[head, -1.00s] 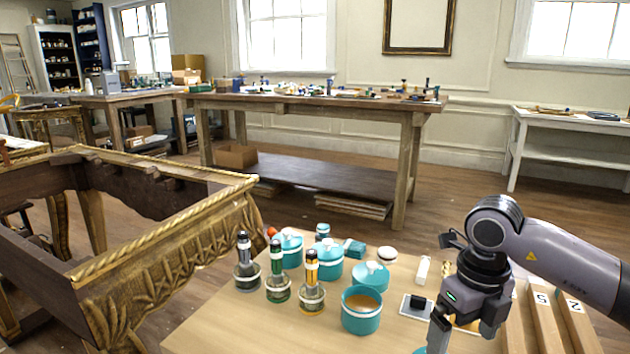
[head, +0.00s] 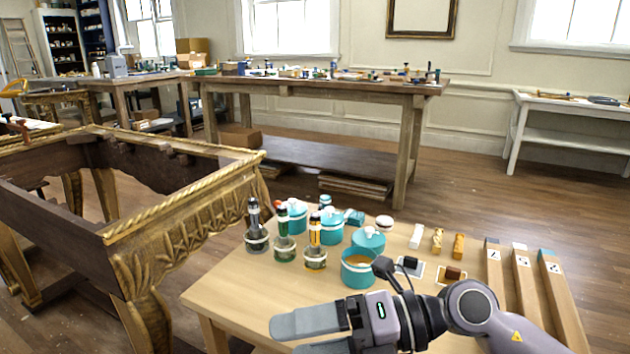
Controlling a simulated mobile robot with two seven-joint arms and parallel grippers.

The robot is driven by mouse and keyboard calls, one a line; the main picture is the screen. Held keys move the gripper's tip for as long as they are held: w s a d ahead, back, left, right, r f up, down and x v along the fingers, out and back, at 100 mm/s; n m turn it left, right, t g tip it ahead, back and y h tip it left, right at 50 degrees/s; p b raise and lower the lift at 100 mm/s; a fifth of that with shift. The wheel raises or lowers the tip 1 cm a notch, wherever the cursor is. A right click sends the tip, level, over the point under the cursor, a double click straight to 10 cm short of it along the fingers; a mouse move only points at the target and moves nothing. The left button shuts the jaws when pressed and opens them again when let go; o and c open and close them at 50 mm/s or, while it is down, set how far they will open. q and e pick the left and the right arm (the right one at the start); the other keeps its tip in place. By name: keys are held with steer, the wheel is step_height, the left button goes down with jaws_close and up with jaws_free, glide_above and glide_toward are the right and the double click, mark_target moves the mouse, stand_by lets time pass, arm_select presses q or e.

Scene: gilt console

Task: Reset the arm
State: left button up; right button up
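My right arm comes in from the lower right. It lies low across the near right part of the small wooden table (head: 230,292). Its gripper (head: 300,337) points left over the table's near edge, with two grey fingers apart and nothing seen between them. The lower finger is partly cut off by the picture's bottom edge. My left arm and gripper are not in view.
An open turquoise pot (head: 359,274) stands just behind the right gripper's wrist. Brushes in jars (head: 285,245) and lidded pots (head: 332,231) stand behind. Numbered wooden strips (head: 527,285) lie right. A gilt console frame (head: 185,205) stands left.

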steer(key=w+d+r+m+t+y, duration=0.4)
steer(key=r+m+t, duration=0.4)
steer(key=m+t, duration=0.75)
steer(key=w+d+f+m+t+h, duration=0.35)
steer(key=d+f+m+h, duration=0.7)
steer(key=m+h, duration=0.55)
steer(key=s+d+f+m+g+h, duration=0.4)
steer(key=s+d+f+m+g, duration=0.35)
steer(key=f, duration=0.55)
steer(key=s+d+f+g, duration=0.1)
steer(key=s+f+g, duration=0.3)
steer(key=s, duration=0.4)
steer(key=s+d+f+g, duration=0.1)
steer(key=s+f+g, duration=0.25)
steer(key=s, duration=0.55)
steer(key=w+a+f+t+y, duration=0.3)
steer(key=w+a+f+t, duration=0.1)
steer(key=w+f+t, duration=0.35)
arm_select(q)
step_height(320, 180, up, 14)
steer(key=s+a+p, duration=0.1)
steer(key=p, duration=1.5)
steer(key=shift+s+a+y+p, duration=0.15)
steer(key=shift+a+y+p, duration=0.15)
steer(key=shift+p, duration=0.1)
arm_select(e)
step_height(320, 180, up, 15)
steer(key=d+n, duration=0.1)
steer(key=shift+s, duration=0.2)
